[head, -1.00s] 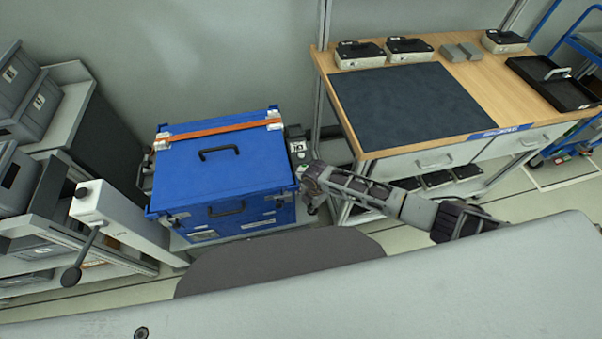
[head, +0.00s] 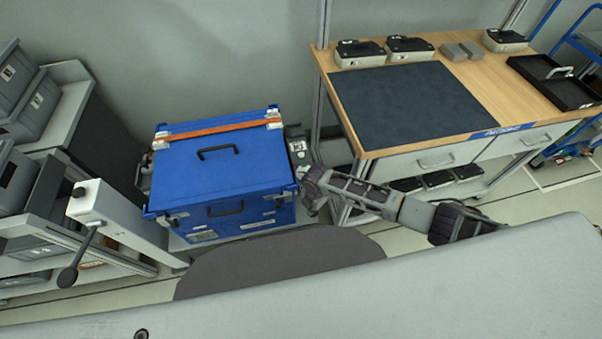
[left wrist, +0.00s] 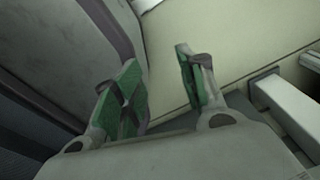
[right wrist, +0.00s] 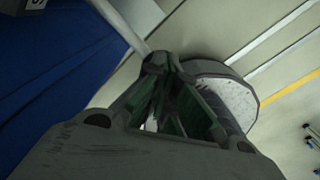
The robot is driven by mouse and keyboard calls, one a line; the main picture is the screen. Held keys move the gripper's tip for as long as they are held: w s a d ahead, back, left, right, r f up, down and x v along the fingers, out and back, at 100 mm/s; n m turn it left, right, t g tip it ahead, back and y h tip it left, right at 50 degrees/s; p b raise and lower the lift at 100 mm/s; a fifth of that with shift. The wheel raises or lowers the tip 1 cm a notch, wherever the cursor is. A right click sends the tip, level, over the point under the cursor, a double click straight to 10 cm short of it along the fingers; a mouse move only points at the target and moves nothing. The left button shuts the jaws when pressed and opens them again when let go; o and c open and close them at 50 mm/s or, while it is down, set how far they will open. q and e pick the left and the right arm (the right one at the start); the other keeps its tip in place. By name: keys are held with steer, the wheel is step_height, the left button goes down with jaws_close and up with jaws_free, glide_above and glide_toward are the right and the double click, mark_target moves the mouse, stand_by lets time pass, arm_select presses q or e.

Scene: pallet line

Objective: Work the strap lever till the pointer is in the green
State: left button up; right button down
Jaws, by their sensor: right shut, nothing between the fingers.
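A blue case (head: 222,172) with an orange strap (head: 215,129) across its lid stands on a low base. A small grey unit with a white label (head: 298,148) sits at its right side; no pointer or green zone can be made out. My right gripper (head: 308,207) is beside the case's front right corner, below that unit. In the right wrist view its fingers (right wrist: 168,64) are shut and empty, close to a pale bar (right wrist: 122,24); touching cannot be told. My left gripper (left wrist: 160,72) is open and empty, and hidden in the head view. The strap lever cannot be clearly identified.
A bench (head: 445,130) with a dark mat stands right of the case. A pale post with a black-knobbed rod (head: 84,250) stands at the left, before shelves with grey bins (head: 35,105). A grey surface fills the near edge. Floor shows right of my right arm.

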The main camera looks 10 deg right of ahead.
arm_select(q)
steer(key=shift+d+f, duration=0.25)
steer(key=shift+d, duration=0.05)
arm_select(e)
steer(key=shift+s+f, duration=0.2)
steer(key=shift+f, duration=0.5)
arm_select(q)
steer(key=shift+s+d+f+b, duration=0.1)
steer(key=shift+d+f+b, duration=0.2)
steer(key=shift+b, duration=0.2)
arm_select(e)
steer(key=shift+s+f, duration=0.15)
steer(key=shift+f, duration=0.55)
